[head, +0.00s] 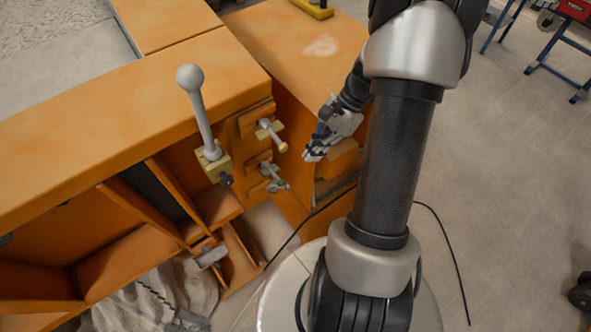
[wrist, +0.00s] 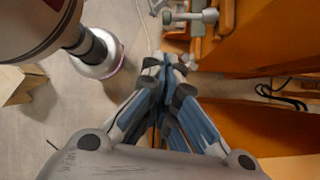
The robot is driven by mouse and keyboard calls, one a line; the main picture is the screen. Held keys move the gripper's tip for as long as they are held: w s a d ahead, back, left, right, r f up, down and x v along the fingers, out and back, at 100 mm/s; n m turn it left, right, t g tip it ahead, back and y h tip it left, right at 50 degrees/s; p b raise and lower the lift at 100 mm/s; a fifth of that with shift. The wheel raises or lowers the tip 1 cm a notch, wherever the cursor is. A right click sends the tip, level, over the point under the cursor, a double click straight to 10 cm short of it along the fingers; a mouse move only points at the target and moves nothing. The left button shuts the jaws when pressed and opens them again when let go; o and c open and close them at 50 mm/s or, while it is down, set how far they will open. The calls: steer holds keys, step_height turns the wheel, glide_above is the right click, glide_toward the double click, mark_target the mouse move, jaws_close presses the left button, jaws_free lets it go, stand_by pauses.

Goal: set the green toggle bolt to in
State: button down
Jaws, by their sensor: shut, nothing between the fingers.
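A grey-green toggle bolt (head: 272,177) sits on the orange frame's side, below a second bolt with a pale yellow knob (head: 283,147). No clearly green bolt shows; the grey-green one is the nearest in colour. In the wrist view a grey-green bolt (wrist: 190,17) lies across a bracket at the top, beyond my fingertips; I cannot tell its exact setting. My gripper (head: 308,156) is to the right of both bolts in the head view, apart from them. In the wrist view my gripper (wrist: 168,62) has its fingers together, with nothing between them.
A lever with a grey ball knob (head: 190,78) stands left of the bolts on a yellowish block. The orange frame (head: 110,110) fills the left, and an orange panel (wrist: 255,40) rises right of my fingers. A black cable (head: 440,230) lies on the floor. Open floor is at right.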

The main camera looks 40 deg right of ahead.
mark_target(271, 172)
steer(key=a+f, duration=0.5)
steer(key=shift+w+a, duration=0.35)
steer(key=shift+w, duration=0.05)
steer(key=shift+f, duration=0.1)
